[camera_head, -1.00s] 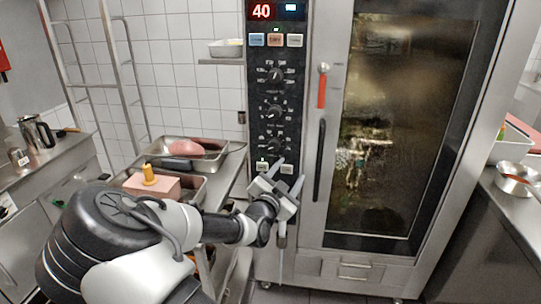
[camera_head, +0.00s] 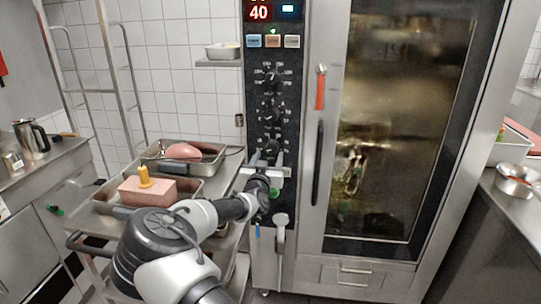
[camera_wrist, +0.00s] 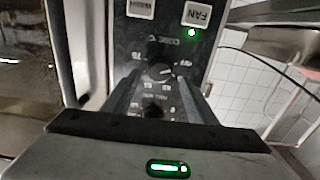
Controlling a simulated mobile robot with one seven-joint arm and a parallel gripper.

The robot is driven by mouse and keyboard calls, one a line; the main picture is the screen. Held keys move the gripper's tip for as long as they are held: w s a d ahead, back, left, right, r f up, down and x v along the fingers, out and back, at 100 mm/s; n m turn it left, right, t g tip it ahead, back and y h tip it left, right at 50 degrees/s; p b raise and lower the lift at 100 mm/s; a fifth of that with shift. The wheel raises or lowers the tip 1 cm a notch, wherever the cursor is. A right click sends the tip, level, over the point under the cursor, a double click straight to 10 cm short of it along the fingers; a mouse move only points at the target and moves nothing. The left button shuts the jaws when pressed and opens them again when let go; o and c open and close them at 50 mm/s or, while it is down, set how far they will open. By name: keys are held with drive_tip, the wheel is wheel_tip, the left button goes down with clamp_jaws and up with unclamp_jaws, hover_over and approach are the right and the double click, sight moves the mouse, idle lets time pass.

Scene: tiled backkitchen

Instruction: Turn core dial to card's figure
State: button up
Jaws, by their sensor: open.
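The core dial (camera_wrist: 160,69), a black knob ringed by printed numbers, is in the wrist view, where its label reads upside down. My gripper (camera_wrist: 161,84) is open, with one finger on each side of the dial. I cannot tell whether the fingers touch it. In the head view my gripper (camera_head: 268,165) is at the lowest dial (camera_head: 271,148) on the oven's black panel (camera_head: 257,130), partly covering it. The dial's pointer angle is hard to read. I cannot make out a card with a figure.
Two more dials (camera_head: 272,76) sit above, under a red "40" display (camera_head: 259,13). The oven door (camera_head: 400,130) with its black handle (camera_head: 318,163) is to the right. Metal trays (camera_head: 198,187) with a pink block (camera_head: 160,190) stand left. A tool hangs below the panel (camera_head: 281,235).

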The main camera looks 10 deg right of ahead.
sight(271, 149)
drive_tip(key=shift+x, duration=2.05)
drive_tip(key=c, duration=1.1)
drive_tip(key=shift+o, duration=0.2)
drive_tip(key=shift+r, duration=0.1)
